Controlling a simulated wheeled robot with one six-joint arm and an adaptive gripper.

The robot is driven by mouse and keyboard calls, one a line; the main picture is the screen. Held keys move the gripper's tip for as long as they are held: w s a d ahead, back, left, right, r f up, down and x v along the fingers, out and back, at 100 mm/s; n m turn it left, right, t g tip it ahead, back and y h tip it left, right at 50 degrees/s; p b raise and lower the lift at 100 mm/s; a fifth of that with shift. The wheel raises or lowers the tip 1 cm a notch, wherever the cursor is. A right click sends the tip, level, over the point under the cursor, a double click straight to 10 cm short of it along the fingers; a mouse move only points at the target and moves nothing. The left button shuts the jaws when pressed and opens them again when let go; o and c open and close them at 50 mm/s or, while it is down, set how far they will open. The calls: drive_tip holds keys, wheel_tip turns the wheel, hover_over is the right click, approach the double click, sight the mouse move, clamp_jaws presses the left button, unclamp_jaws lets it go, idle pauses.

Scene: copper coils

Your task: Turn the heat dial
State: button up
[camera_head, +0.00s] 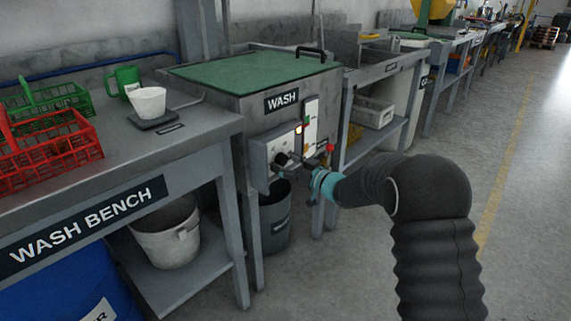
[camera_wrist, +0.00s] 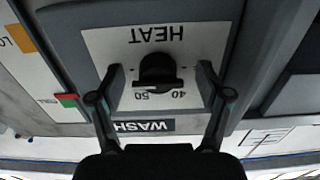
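The heat dial (camera_wrist: 157,70) is a dark round knob on a pale plate marked HEAT, with 50 and 40 printed beside it, upside down in the wrist view. In the head view the dial (camera_head: 281,159) shows on the front panel of the wash unit (camera_head: 225,100). My gripper (camera_wrist: 160,80) is open, with one finger on each side of the dial. I cannot tell whether the fingers touch it. In the head view my gripper (camera_head: 297,165) is at the panel, partly hidden by my wrist.
A wash bench (camera_head: 110,170) stands at the left with a red crate (camera_head: 45,150), a green crate (camera_head: 50,102), a green mug (camera_head: 125,82) and a white cup (camera_head: 148,102). A bucket (camera_head: 275,220) stands below the panel. The floor (camera_head: 480,130) at the right is clear.

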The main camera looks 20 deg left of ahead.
drive_tip(key=shift+d, duration=0.15)
drive_tip(key=v, duration=1.1)
drive_tip(key=shift+s+d, duration=0.2)
drive_tip(key=shift+d, duration=0.15)
